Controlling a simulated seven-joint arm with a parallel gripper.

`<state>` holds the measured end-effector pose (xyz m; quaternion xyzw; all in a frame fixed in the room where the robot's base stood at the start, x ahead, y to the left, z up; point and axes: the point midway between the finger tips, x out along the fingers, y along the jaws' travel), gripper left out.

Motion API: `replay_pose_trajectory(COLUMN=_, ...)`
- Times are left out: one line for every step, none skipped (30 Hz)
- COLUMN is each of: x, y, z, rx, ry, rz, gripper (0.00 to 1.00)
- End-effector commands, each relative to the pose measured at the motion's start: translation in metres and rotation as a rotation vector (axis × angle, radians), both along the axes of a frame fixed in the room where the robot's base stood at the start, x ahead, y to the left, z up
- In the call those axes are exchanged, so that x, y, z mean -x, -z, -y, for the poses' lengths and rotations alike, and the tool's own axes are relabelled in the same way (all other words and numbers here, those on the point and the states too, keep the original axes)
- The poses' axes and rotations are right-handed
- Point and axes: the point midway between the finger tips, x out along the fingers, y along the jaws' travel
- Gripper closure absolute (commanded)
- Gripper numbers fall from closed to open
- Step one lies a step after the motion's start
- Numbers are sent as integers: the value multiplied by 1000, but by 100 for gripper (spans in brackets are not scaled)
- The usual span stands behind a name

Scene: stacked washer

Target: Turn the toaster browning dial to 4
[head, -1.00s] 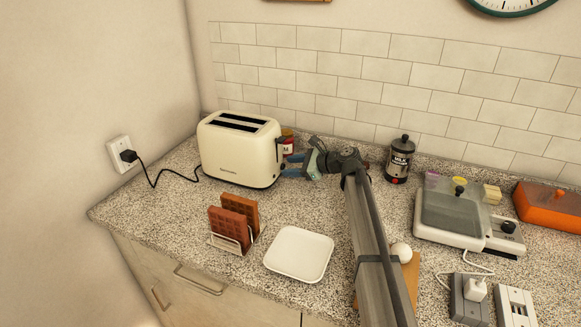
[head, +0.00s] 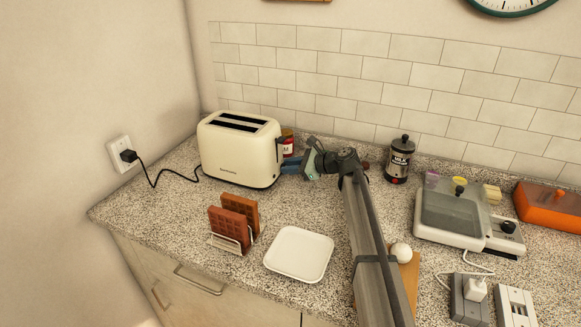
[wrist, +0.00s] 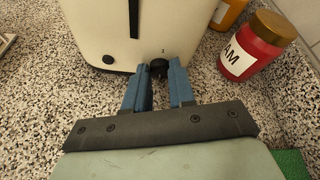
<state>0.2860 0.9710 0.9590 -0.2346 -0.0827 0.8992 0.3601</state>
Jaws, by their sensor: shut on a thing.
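The cream toaster (head: 235,152) stands on the speckled counter at the back left, with two slots on top. In the wrist view its end face (wrist: 120,40) shows a dark vertical slot, a small black button at lower left and the black browning dial (wrist: 158,66) low on the right. My gripper (head: 285,167) is at the toaster's right end. In the wrist view its blue fingers (wrist: 160,72) stand on either side of the dial and are shut on it. The dial's markings are too small to read, so its setting cannot be told.
A red jam jar (wrist: 252,45) stands close to the right of the fingers. A waffle rack (head: 232,242) and a white plate (head: 299,254) are in front. A black-lidded canister (head: 400,160) stands behind my arm. The cord runs to a wall socket (head: 121,153).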

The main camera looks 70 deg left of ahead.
Motion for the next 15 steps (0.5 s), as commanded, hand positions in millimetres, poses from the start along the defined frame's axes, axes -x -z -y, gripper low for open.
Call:
replay_pose_trajectory(x=0, y=0, z=0, rx=0, ry=-1, rz=0, gripper=100)
replay_pose_trajectory(x=0, y=0, z=0, rx=-1, ry=0, rz=1, gripper=100)
replay_pose_trajectory(x=0, y=0, z=0, rx=-3, ry=-1, rz=3, gripper=100)
replay_pose_trajectory(x=0, y=0, z=1, rx=-7, ry=-1, rz=8, gripper=100)
replay_pose_trajectory(x=1, y=0, z=1, rx=-15, ry=0, rz=15, gripper=100)
replay_pose_trajectory(x=1, y=0, z=1, rx=-29, ry=0, rz=29, gripper=100)
replay_pose_trajectory(x=1, y=0, z=2, rx=-43, ry=0, rz=43, gripper=100)
replay_pose_trajectory(x=2, y=1, z=2, rx=-59, ry=-1, rz=59, gripper=100)
replay_pose_trajectory(x=2, y=1, z=3, rx=-85, ry=1, rz=84, gripper=100)
replay_pose_trajectory(x=3, y=1, z=3, rx=-104, ry=0, rz=104, gripper=100)
replay_pose_trajectory(x=3, y=1, z=3, rx=-124, ry=0, rz=125, gripper=100)
replay_pose_trajectory(x=3, y=1, z=3, rx=-150, ry=0, rz=150, gripper=100)
replay_pose_trajectory(x=4, y=1, z=4, rx=-169, ry=-1, rz=169, gripper=100)
replay_pose_trajectory(x=4, y=1, z=3, rx=-187, ry=-1, rz=187, gripper=100)
replay_pose_trajectory(x=4, y=2, z=4, rx=-208, ry=-1, rz=209, gripper=100)
